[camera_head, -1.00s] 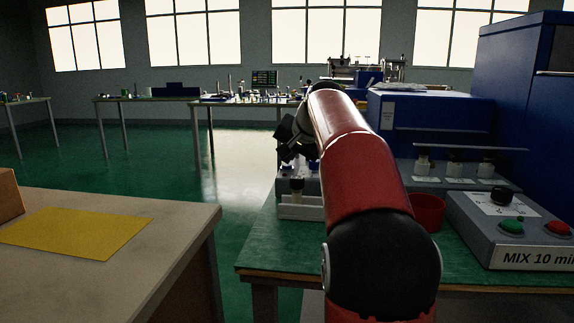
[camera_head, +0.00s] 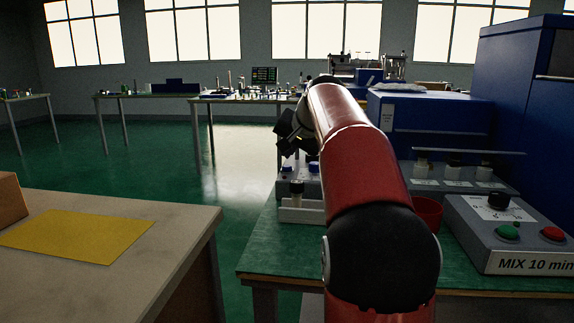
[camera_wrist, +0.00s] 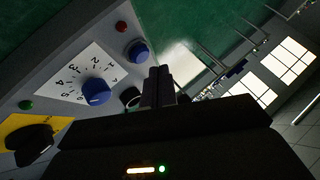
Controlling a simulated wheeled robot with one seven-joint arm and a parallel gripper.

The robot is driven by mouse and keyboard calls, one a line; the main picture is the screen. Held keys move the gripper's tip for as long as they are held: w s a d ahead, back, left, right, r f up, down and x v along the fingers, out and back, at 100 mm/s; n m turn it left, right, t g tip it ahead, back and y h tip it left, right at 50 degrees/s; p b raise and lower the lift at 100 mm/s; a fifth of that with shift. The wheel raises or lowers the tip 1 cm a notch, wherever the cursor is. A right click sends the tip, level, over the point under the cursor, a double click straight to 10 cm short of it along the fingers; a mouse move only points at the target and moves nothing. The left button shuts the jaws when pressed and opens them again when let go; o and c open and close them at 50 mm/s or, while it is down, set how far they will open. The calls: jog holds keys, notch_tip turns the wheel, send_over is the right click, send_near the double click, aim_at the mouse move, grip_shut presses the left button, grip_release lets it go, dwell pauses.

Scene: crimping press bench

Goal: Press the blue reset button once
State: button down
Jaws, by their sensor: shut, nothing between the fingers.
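In the wrist view a grey control panel carries a round blue button or knob (camera_wrist: 137,50) near its upper right edge. I cannot tell from its shape alone that it is the reset button. A larger blue dial (camera_wrist: 95,91) sits on a white numbered scale beside it. My gripper (camera_wrist: 158,72) is shut and empty, its fingertips just to the right of and below the small blue one, apart from it in the picture. The depth between them is unclear. In the head view my gripper (camera_head: 285,152) is dark and partly hidden by my arm, above small blue-topped parts (camera_head: 286,168).
The panel also has a red button (camera_wrist: 121,26), a green button (camera_wrist: 25,105) and a black knob (camera_wrist: 30,142) on yellow. In the head view a grey MIX box (camera_head: 515,235) and a red cup (camera_head: 427,212) stand right of my arm. A white rack (camera_head: 300,213) stands below the gripper.

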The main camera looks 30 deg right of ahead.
aim_at(289, 174)
jog(key=shift+r+p, duration=2.1)
jog(key=shift+r, duration=0.25)
jog(key=shift+s+f, duration=0.1)
